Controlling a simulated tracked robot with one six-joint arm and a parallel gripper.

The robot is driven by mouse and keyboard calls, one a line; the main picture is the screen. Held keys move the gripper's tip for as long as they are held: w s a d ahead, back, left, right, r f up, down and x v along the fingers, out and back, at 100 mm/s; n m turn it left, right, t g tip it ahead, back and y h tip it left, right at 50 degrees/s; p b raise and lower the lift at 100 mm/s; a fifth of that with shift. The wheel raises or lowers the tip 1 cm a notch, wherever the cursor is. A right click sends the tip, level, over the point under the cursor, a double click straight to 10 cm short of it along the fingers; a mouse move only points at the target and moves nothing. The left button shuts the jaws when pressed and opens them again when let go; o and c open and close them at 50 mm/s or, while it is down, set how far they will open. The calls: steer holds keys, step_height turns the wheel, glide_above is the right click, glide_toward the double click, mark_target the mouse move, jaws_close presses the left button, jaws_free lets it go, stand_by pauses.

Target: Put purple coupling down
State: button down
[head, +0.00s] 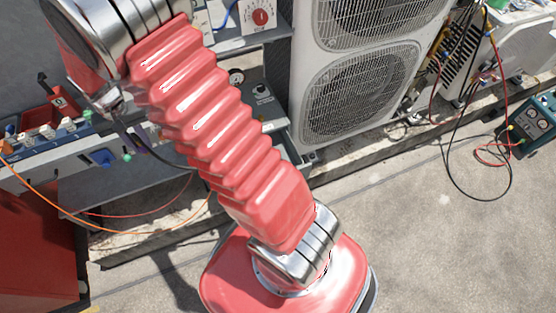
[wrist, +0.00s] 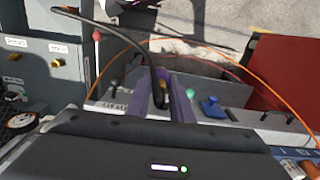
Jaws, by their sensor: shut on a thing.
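My gripper (wrist: 163,104) shows in the wrist view, its two purple-grey fingers pointing away from the camera. It is shut on the purple coupling (wrist: 161,76), of which only a small part shows between and beyond the fingers. A black hose (wrist: 148,49) curves down to the fingers from the upper left. The gripper is over a grey panel with a green knob (wrist: 190,94) and a blue handle (wrist: 211,106) just right of the fingers. I cannot tell whether the coupling touches anything.
An orange cable (wrist: 234,68) loops around the work area. A lever with a red knob (wrist: 97,36) stands at the left. In the head view a red cabinet (head: 38,245) is at lower left, a condenser unit (head: 358,85) behind, and open concrete floor (head: 440,230) at right.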

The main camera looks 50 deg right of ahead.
steer(key=s+d+f+m, duration=0.1)
steer(key=s+d+f, duration=0.2)
steer(key=s+d, duration=0.45)
steer(key=s+d+f+m, duration=0.1)
steer(key=s+d+f, duration=0.25)
steer(key=d, duration=0.65)
steer(key=s+d+f+m, duration=0.2)
steer(key=s+d, duration=0.4)
steer(key=d, duration=0.2)
steer(key=s+d+f, duration=0.1)
steer(key=s+d, duration=0.1)
steer(key=s, duration=0.3)
steer(key=s+d+f+m, duration=0.1)
steer(key=s+d, duration=0.2)
steer(key=s, duration=0.2)
steer(key=shift+s+d+f, duration=0.15)
steer(key=shift+d+f, duration=0.05)
steer(key=shift+f, duration=0.15)
